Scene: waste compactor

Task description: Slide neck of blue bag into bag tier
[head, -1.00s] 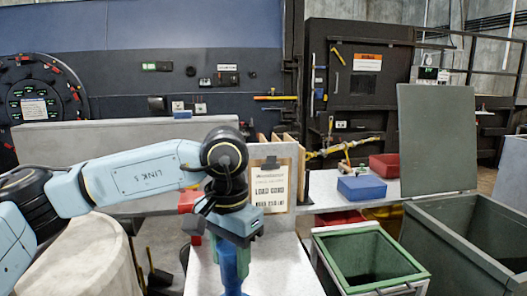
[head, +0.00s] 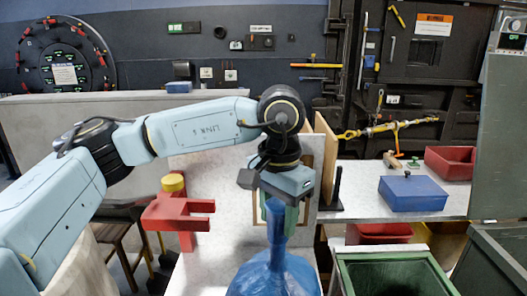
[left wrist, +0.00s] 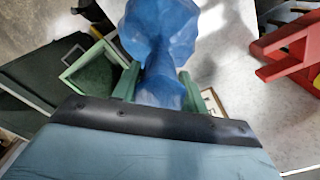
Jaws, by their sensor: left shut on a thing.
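The blue bag (head: 275,272) hangs below my left gripper (head: 277,212), with its narrow neck (head: 276,222) upright between the green fingers. The left gripper is shut on that neck. The left wrist view also shows the bag (left wrist: 165,35) and the green fingers on either side of its neck (left wrist: 158,88). The red bag tier (head: 180,215), with a slotted fork and a yellow top, stands left of the bag in the head view, apart from it. The tier also shows at the right of the left wrist view (left wrist: 292,45). My right gripper is not in view.
A pale worktop (head: 230,180) lies behind the bag. A green-rimmed bin (head: 395,262) stands to the right. A blue box (head: 412,193) and a red tray (head: 449,162) sit on the bench at right. Wooden panels (head: 325,155) stand behind the gripper.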

